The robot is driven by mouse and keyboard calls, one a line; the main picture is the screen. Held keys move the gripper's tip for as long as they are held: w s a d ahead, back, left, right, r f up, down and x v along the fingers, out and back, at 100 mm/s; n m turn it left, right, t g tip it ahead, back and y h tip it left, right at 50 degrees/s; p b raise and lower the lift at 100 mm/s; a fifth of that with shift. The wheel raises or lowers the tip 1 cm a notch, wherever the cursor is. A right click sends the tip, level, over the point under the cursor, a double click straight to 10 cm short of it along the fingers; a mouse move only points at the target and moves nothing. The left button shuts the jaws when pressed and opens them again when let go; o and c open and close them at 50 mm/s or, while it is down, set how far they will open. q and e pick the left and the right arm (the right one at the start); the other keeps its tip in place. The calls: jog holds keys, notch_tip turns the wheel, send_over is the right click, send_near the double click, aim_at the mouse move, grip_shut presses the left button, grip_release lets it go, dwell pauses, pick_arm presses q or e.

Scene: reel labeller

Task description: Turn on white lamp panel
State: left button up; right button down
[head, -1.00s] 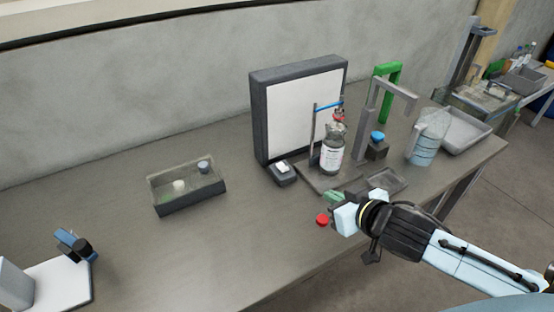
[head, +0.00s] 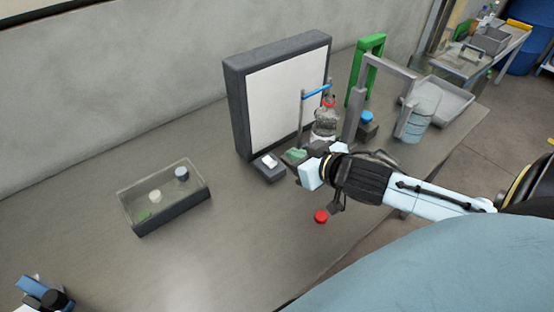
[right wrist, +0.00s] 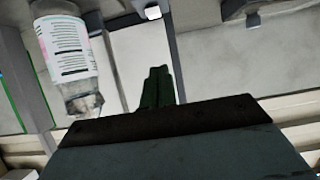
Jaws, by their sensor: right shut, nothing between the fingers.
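The white lamp panel (head: 285,95) stands upright in a dark grey frame at the back of the bench. Its face is plain white; I cannot tell whether it is lit. A small dark switch box (head: 269,168) with a white rocker on top sits at the foot of the panel, near its left side. My right gripper (head: 296,155) is shut and empty, its green fingertips just right of the switch box and apparently apart from it. In the right wrist view the shut fingers (right wrist: 157,88) point toward the white panel face (right wrist: 138,58).
A labelled bottle (right wrist: 68,45) stands close beside the right gripper, near a stand with a blue bar (head: 317,91). A clear-sided box (head: 172,212) with caps lies left. A red knob (head: 321,217) is on the bench front. Open bench lies between box and knob.

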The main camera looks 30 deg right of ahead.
send_over(269, 162)
jog(key=s, duration=0.2)
jog(key=f, duration=0.1)
jog(key=d+f, duration=0.1)
jog(key=f, duration=0.1)
jog(key=shift+s+f+b, duration=0.1)
jog(key=shift+f+b, duration=0.2)
jog(key=shift+b, duration=0.1)
notch_tip(269, 162, down, 3)
jog(key=shift+s+a+f+b, duration=0.1)
jog(key=shift+s+f+b, duration=0.1)
jog(key=shift+b, duration=0.15)
jog(key=shift+f, duration=0.4)
jog(key=shift+s, duration=0.1)
